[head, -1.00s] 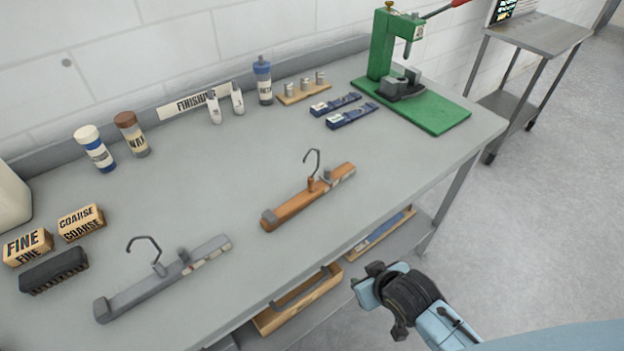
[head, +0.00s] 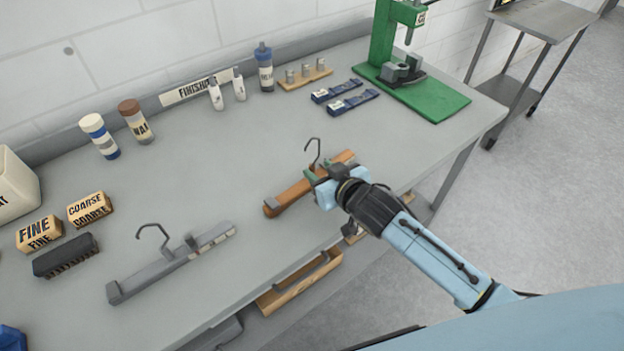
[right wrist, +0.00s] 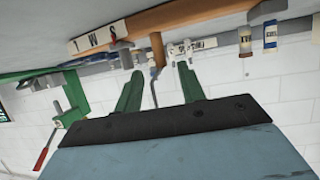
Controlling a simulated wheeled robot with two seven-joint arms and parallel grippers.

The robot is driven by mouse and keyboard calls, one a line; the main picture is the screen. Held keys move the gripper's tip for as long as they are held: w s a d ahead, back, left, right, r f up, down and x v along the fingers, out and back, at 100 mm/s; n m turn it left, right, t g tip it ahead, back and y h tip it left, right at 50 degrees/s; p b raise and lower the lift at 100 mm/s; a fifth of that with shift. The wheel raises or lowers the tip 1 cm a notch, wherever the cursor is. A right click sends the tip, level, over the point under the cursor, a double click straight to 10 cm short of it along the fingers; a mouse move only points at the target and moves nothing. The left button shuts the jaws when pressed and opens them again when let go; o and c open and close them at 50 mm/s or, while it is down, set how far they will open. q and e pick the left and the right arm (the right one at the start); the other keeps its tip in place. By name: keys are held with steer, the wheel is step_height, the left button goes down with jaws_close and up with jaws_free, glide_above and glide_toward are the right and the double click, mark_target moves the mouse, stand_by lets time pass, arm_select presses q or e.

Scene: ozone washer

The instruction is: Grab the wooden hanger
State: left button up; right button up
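The wooden hanger (head: 285,200) lies on the grey workbench, its metal hook (head: 312,150) standing up. My right gripper (head: 316,170) is at the bar near the hook and hides part of it. In the right wrist view, the two green fingers of my right gripper (right wrist: 158,84) are spread apart. The wooden hanger bar (right wrist: 190,14) runs across the top, and its hook shows between the fingers; I cannot tell whether they touch it. A grey hanger (head: 170,265) lies to the left. My left gripper is not in view.
A green press (head: 425,95) stands at the back right, with two blue packets (head: 352,104) beside it. Bottles, labelled blocks and a black brush (head: 66,256) are on the left. A wooden tray (head: 300,283) is below the bench's front edge. The bench between the hangers is clear.

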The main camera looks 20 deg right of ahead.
mark_target(314, 167)
steer(key=shift+x, duration=3)
steer(key=shift+a, duration=0.1)
steer(key=shift+c, duration=0.2)
steer(key=shift+r, duration=0.1)
jaws_close()
